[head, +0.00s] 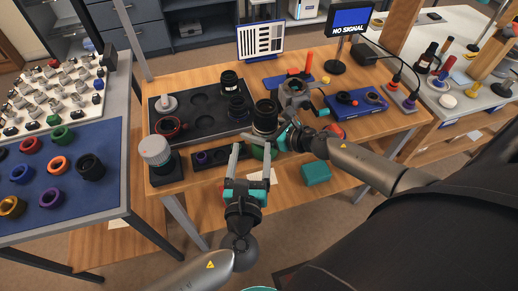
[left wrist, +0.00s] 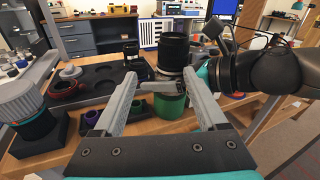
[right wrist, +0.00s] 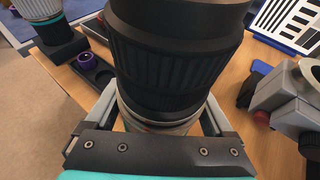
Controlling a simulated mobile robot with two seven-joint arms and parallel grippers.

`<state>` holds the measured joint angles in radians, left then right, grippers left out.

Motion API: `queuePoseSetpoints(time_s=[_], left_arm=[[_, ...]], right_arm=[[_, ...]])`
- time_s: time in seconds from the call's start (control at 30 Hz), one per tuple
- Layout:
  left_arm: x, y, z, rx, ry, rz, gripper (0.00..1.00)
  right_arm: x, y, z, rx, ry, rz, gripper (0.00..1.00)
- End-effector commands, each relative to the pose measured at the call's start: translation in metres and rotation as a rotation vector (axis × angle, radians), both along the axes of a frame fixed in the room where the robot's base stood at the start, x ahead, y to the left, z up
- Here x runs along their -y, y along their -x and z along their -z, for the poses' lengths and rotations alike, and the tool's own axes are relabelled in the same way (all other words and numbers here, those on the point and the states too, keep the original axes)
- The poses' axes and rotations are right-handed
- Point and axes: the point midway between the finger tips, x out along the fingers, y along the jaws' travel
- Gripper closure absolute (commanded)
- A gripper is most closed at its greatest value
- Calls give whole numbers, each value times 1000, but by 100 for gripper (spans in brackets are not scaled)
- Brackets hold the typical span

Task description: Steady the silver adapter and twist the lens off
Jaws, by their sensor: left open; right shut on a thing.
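The black lens (head: 265,113) stands upright on the silver adapter, at the front of the wooden bench. The lens (right wrist: 175,60) fills the top of the right wrist view, with the silver adapter (right wrist: 165,122) below it. My right gripper (right wrist: 162,118) is shut on the adapter, one finger at each side. A green cylinder (left wrist: 172,108) shows beneath the adapter in the left wrist view. My left gripper (head: 252,158) is open and empty, in front of the lens and adapter; its fingers (left wrist: 160,85) point toward them, apart from the lens.
A black tray (head: 184,104) with round recesses lies behind and left. A grey metal fixture (head: 297,95) stands close right of the lens. A teal box (head: 316,173) is at the right, below the bench top.

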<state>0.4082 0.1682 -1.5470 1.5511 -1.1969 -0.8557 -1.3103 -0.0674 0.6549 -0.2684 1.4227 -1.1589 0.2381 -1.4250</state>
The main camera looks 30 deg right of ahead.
Motion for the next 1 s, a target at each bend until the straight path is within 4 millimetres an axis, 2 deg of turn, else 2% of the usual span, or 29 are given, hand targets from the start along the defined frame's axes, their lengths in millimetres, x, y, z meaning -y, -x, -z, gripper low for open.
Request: queuePoseSetpoints(time_s=[0.1, 0.27, 1.0], left_arm=[[8, 12, -16, 91, -33, 43, 26], [15, 13, -23, 131, -45, 59, 26], [75, -63, -22, 127, -44, 59, 26]], right_arm=[[0, 0, 0, 1, 0, 1, 100], [0, 0, -1, 1, 0, 0, 100], [0, 0, -1, 1, 0, 0, 100]])
